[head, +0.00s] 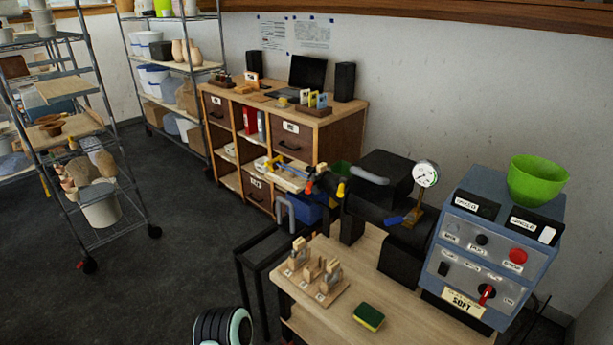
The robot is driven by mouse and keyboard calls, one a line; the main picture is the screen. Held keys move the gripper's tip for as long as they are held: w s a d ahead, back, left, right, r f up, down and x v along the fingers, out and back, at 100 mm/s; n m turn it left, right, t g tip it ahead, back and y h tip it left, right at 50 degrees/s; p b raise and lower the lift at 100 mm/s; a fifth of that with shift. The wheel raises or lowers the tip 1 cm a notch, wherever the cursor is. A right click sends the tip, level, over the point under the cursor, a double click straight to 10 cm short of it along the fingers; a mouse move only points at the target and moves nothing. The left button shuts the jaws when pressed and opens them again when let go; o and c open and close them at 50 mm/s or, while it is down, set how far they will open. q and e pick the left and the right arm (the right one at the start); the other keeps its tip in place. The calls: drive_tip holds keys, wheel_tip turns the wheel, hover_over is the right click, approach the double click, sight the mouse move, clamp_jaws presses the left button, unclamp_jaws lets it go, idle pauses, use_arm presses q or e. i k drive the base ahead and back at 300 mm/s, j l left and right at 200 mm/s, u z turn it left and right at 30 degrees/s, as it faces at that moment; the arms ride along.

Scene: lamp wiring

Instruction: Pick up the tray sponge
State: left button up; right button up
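A sponge (369,317) with a dark green top and a yellow side lies flat on the light wooden table (405,318), near the front middle of the head view. No tray can be made out under it; it seems to rest directly on the wood. Neither of my grippers is in view. Only a round black and teal part, which looks like mine, shows at the bottom left of centre, apart from the sponge.
A wooden rack (314,277) with upright pieces stands left of the sponge. A blue-grey control box (487,250) with a green bowl (538,180) on top stands to the right. Black machinery with a gauge (425,173) is behind. Wood around the sponge is clear.

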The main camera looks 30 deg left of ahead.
sight(368, 315)
drive_tip(key=i+j, duration=0.1)
drive_tip(key=j, duration=0.25)
drive_tip(key=i+j, duration=0.1)
drive_tip(key=j, duration=0.3)
drive_tip(key=i+j, duration=0.1)
drive_tip(key=j, duration=0.25)
drive_tip(key=i+j+z, duration=0.1)
drive_tip(key=j, duration=0.3)
